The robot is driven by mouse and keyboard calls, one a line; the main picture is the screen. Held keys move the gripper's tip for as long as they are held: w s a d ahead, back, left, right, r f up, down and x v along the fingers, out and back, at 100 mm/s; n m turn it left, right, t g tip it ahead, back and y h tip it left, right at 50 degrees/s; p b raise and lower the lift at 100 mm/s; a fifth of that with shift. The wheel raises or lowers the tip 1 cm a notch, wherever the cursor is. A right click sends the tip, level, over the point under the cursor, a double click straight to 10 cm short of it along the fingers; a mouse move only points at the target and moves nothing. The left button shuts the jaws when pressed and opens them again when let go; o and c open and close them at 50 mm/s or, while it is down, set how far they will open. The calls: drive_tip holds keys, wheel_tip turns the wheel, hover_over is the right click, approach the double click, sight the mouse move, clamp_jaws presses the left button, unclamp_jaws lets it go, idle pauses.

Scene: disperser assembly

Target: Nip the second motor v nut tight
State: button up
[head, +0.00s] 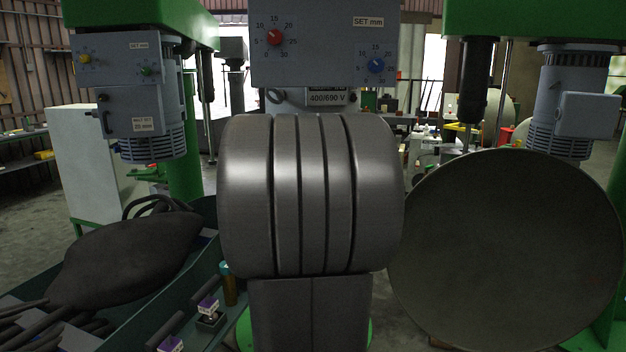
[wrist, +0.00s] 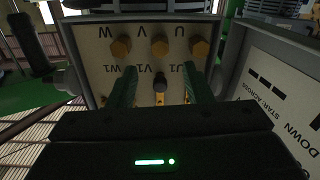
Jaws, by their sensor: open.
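In the wrist view an open terminal box (wrist: 92,70) shows upside down, lettered W, V, U and W1, V1, U1. The V nut (wrist: 159,45) is a brass hex nut, the middle one of the upper row, with the W nut (wrist: 120,46) and U nut (wrist: 200,48) beside it. My gripper (wrist: 157,72) is open, its two green fingers pointing into the box. A dark-tipped post (wrist: 159,82) shows between the fingers, apart from both. The V nut lies beyond the fingertips and no contact shows. In the head view my arm hides the gripper and the box.
In the wrist view a lettered panel (wrist: 275,95) stands close at right. In the head view a grey motor (head: 150,145) hangs at left, another (head: 570,105) at right. A large dark disc (head: 510,250) stands at right. A green tray (head: 195,283) with cables lies at lower left.

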drive_tip(key=w+p, duration=0.1)
drive_tip(key=w, duration=0.7)
drive_tip(key=shift+a+p, duration=0.35)
drive_tip(key=shift+a, duration=0.1)
drive_tip(key=shift+s, duration=0.1)
drive_tip(key=c, duration=1)
